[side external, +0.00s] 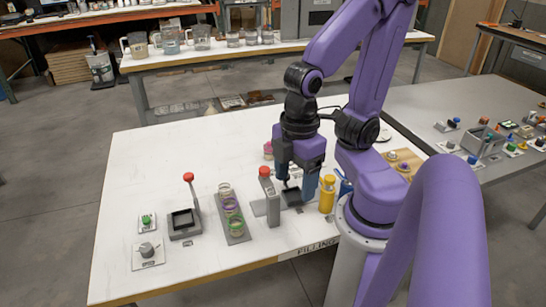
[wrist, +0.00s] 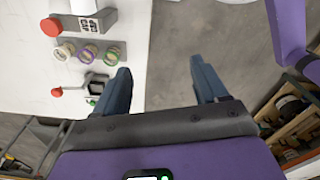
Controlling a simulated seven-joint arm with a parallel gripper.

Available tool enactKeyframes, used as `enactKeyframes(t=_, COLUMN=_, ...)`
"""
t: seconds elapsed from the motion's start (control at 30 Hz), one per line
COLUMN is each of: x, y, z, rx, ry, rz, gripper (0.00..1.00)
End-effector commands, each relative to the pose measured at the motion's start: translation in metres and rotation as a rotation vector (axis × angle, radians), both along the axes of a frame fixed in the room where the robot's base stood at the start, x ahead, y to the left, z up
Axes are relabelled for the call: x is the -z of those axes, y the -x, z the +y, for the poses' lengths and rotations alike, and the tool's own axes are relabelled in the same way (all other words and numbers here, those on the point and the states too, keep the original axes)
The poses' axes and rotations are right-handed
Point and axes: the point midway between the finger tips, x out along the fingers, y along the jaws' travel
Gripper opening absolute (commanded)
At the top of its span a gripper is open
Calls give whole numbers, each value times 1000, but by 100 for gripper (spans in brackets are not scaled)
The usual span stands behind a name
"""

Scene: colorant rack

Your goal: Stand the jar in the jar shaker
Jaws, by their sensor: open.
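My gripper (side external: 297,181) is open over the right part of the white table, above a grey device with a dark top. In the wrist view its two fingers (wrist: 162,85) are apart, with only floor seen between them. Several jars with coloured rims (side external: 231,207) stand in a row on a grey holder (side external: 240,240); they also show in the wrist view (wrist: 88,54). I cannot tell which is the task's jar. A grey device with a square dark recess and a red-ball lever (side external: 184,222) stands left of them; I cannot tell whether it is the jar shaker.
A grey post with a red top (side external: 269,192) stands between the jars and my gripper. A yellow bottle (side external: 327,195) stands just right of my gripper. A green button (side external: 146,222) and a knob plate (side external: 147,251) lie at the left. The table's back left is clear.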

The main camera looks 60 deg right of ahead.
Motion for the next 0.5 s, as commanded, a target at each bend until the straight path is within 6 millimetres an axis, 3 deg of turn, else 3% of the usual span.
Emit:
enactKeyframes(t=0.17, x=-1, y=-8, z=1, rx=46, ry=2, rz=0, gripper=72)
enactKeyframes(t=0.27, x=-2, y=-25, z=1, rx=150, ry=4, rz=3, gripper=72)
enactKeyframes(t=0.5, x=-5, y=-93, z=-10, rx=545, ry=6, rz=8, gripper=72)
